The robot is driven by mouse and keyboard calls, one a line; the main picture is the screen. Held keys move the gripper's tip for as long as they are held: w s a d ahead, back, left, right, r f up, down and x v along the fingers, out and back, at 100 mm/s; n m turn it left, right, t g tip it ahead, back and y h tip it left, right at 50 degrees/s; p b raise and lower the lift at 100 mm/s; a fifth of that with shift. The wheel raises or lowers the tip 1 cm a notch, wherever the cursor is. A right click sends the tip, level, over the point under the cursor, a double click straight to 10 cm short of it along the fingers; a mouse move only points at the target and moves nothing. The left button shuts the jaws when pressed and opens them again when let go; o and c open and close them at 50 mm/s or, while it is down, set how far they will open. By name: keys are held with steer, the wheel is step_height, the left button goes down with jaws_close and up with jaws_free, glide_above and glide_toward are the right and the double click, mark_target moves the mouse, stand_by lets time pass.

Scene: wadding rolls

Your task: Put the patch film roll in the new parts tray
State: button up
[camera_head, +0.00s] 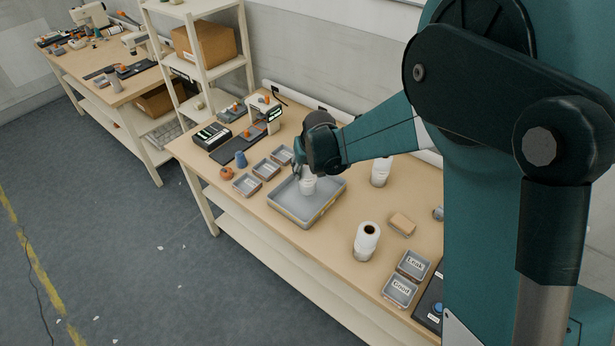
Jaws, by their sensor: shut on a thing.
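My gripper (303,174) points down over a wide grey tray (284,203) on the near workbench. It is shut on a white roll (308,186), which I take to be the patch film roll. The roll is upright, inside the tray's outline in this view. Its top is partly hidden by the gripper. I cannot tell whether its base touches the tray floor. The tray shows no readable label, so I cannot tell from print whether it is the new parts tray.
A white roll (366,242) stands right of the tray, another (381,171) behind. Small grey bins (247,184) sit left. Bins labelled "Good" (399,291) and "Leak" (413,265) are at front right.

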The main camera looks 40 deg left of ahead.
stand_by(0.3)
steer(key=shift+f, duration=1.85)
steer(key=shift+f, duration=0.2)
steer(key=o, duration=1.1)
steer(key=shift+r, duration=0.25)
steer(key=shift+v, duration=5.95)
